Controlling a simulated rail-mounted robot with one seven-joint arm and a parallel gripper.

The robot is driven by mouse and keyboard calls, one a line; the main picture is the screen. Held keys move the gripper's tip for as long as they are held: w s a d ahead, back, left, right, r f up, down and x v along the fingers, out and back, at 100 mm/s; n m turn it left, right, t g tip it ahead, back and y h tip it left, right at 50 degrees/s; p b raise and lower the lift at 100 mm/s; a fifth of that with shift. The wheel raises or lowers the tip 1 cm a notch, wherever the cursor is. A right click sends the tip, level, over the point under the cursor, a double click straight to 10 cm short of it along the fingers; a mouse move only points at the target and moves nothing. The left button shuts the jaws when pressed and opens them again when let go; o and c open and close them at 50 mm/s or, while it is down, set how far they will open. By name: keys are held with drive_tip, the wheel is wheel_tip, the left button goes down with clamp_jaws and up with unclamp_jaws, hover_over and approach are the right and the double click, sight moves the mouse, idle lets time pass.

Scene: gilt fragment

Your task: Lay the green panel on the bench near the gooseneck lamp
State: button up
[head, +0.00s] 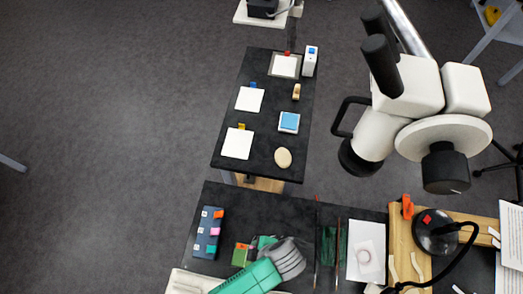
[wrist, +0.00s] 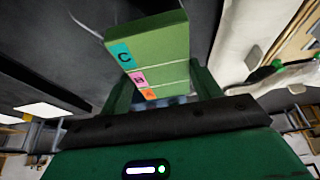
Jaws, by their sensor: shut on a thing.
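A green panel (wrist: 160,42) is held between the fingers of my gripper (wrist: 162,90) in the wrist view. It is a thick block with teal, pink and orange letter tabs along one edge. In the head view a small part of the green panel (head: 239,256) with an orange tab shows at the left of my gripper (head: 251,254); my arm hides part of the area. The gooseneck lamp (head: 437,232), with a round black head and a curved black neck, is at the right of the dark bench (head: 265,204), over a wooden board.
A dark blue block (head: 207,248) with coloured tabs stands at the bench's left. Thin rods (head: 337,262) and a white sheet (head: 366,241) lie between my gripper and the lamp. A big white microscope-like device (head: 405,115) rises behind. A second dark table (head: 262,125) holds cards.

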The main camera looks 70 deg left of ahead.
hover_over(264, 231)
drive_tip(key=d, duration=0.1)
drive_tip(key=shift+w+d+f, duration=0.15)
drive_tip(key=shift+w+f, duration=0.25)
drive_tip(key=shift+f, duration=0.05)
drive_tip(key=shift+w+a+f, duration=0.1)
drive_tip(key=shift+w+f, duration=0.05)
drive_tip(key=shift+f, duration=0.75)
drive_tip(key=shift+w+a+f, duration=0.1)
drive_tip(key=shift+f, duration=0.8)
drive_tip(key=shift+f, duration=0.1)
drive_tip(key=o, duration=1)
drive_tip(key=v, duration=1.2)
drive_tip(key=shift+w, duration=0.1)
